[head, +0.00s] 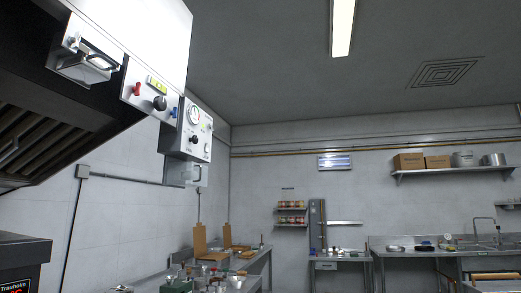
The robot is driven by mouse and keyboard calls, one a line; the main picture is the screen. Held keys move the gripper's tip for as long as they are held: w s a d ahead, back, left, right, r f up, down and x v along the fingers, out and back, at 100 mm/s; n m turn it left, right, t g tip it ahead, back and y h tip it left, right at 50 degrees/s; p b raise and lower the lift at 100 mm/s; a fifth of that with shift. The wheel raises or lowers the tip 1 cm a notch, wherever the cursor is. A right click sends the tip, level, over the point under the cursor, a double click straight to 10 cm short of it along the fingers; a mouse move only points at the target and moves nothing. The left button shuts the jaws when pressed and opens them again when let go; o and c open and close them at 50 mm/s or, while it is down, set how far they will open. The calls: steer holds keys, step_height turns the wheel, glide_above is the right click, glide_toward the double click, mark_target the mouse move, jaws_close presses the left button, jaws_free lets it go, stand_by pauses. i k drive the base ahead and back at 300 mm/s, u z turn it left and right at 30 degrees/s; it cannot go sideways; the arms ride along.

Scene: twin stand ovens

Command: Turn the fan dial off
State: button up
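A black round dial (159,103) sits on a grey control panel (145,95) on the front of the range hood, at the upper left of the head view. A red knob (136,89) is to its left, a blue one (174,112) to its right, and a yellow-green label (157,83) above it. A second, smaller black knob (194,139) is on a box with a round gauge (194,115), farther right. The labels are too small to read, so I cannot tell for sure which is the fan dial or its setting. My gripper is not in view.
The hood (120,30) overhangs at the upper left, with a metal fitting (88,62) on its front. A dark appliance (22,262) stands at the lower left. Cluttered steel tables line the left and back walls. The air right of the hood panels looks clear.

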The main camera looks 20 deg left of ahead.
mark_target(194, 139)
steer(key=z, duration=0.2)
steer(key=i, duration=0.9)
steer(key=u, duration=0.5)
steer(key=i, duration=0.85)
steer(key=u, duration=0.65)
